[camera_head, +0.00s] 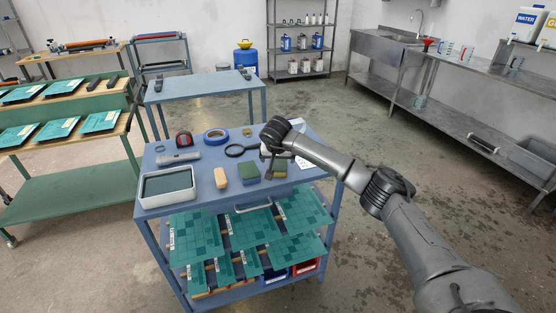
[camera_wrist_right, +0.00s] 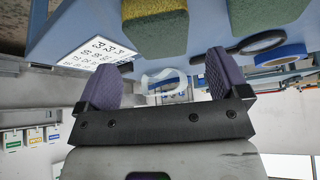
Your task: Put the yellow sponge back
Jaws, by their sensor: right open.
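A green-and-yellow sponge (camera_head: 281,168) lies on the blue cart's top, close to my right gripper (camera_head: 270,165). In the right wrist view it shows as a sponge (camera_wrist_right: 155,30) with a yellow layer and a green layer, beyond the fingers. A dark green sponge (camera_head: 249,172) lies to its left and also shows in the wrist view (camera_wrist_right: 265,10). A pale yellow-tan block (camera_head: 220,177) lies further left. My right gripper (camera_wrist_right: 168,80) is open and empty, its fingers apart from the sponges. My left gripper is not in view.
The cart top also holds a grey tray (camera_head: 167,200), a flashlight (camera_head: 179,157), blue tape (camera_head: 216,135), a tape measure (camera_head: 184,139) and a magnifier (camera_head: 236,150). A printed white sheet (camera_wrist_right: 99,52) lies near the sponges. Teal plates (camera_head: 195,233) fill the shelf below.

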